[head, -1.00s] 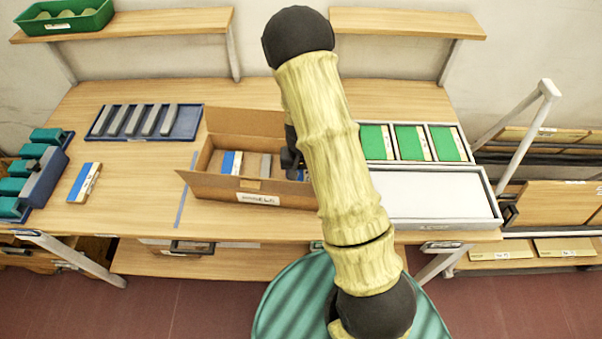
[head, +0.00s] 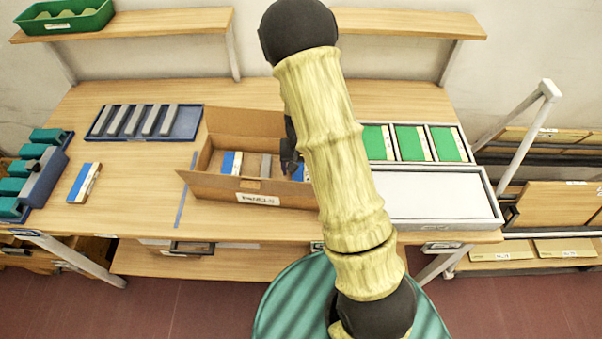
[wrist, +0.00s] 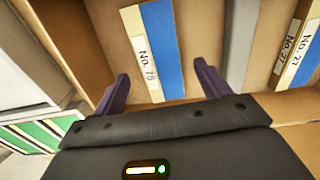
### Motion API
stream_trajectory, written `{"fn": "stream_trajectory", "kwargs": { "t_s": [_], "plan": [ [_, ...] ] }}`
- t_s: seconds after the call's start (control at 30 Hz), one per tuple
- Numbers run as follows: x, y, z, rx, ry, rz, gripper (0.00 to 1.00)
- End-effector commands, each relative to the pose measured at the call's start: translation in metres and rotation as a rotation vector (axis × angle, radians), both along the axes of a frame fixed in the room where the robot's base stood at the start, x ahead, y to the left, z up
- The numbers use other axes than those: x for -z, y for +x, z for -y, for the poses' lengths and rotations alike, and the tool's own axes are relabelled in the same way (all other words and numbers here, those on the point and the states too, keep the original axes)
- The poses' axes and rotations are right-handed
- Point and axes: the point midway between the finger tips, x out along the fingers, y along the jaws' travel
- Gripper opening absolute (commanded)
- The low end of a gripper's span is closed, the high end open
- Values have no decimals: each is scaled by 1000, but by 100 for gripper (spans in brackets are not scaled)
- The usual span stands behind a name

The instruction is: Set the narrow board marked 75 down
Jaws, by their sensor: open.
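The narrow board (wrist: 164,45), blue with a pale wood strip and a white label that seems to read No. 75, lies in the cardboard box (head: 240,189). Part of its blue face also shows at the box's right end in the head view, partly behind my arm. My gripper (wrist: 161,84) is open, with one dark finger on each side of the board's near end and gaps showing beside it. Whether the fingertips reach down past the board's top is unclear. In the head view my gripper is mostly hidden by my arm.
The box also holds a grey piece (head: 266,166) and blue-and-wood boards (head: 231,163). A blue rack (head: 190,125) of grey bars stands left. Another blue board (head: 83,183) lies on the table. Right are green panels (head: 411,143) in compartments and a white-floored tray (head: 435,195).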

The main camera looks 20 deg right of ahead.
Motion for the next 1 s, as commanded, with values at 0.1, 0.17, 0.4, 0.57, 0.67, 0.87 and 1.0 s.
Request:
{"fn": "stream_trajectory", "kwargs": {
  "t_s": [0.1,0.17,0.4,0.57,0.67,0.87,1.0],
  "plan": [
    [-24,1,0,-2,0,6,76],
    [-35,1,-1,-1,0,6,76],
    [-75,1,0,-1,0,3,76],
    [-86,0,0,-1,-1,0,76],
    [-87,0,0,0,-1,-1,76],
    [-86,0,0,0,-1,0,76],
    [-86,0,0,0,-1,0,76]
  ]
}}
